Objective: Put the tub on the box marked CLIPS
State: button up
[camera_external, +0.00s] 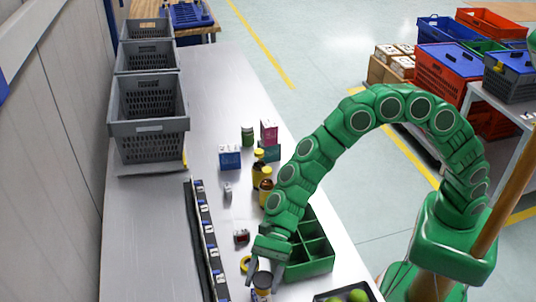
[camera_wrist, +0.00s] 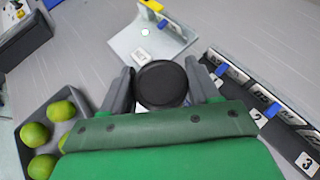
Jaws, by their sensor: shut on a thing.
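A small tub (camera_external: 262,288) with a dark lid and a pale label stands at the near end of the workbench. My gripper (camera_external: 263,277) is shut on it from above, with one finger on each side. In the wrist view the tub's round black lid (camera_wrist: 161,84) sits between the two grey fingers. Further back on the bench stand a blue box (camera_external: 230,157), a pink box (camera_external: 268,131) and a teal box (camera_external: 271,153). Their print is too small to read, so I cannot tell which is marked CLIPS.
A green divided crate (camera_external: 322,266) and a tray (camera_external: 374,291) of limes are right of my gripper. A numbered rail (camera_external: 205,240) runs along the left. Yellow bottles (camera_external: 266,186) stand behind the gripper. Grey totes (camera_external: 148,129) line the back left; bare bench lies before them.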

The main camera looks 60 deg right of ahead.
aim_at(262, 287)
jog(key=shift+w+a+f, duration=0.15)
jog(key=shift+a+f, duration=0.05)
jog(key=shift+f, duration=1.65)
jog(key=shift+f, duration=0.1)
jog(key=o, duration=1.1)
jog(key=v, duration=1.2)
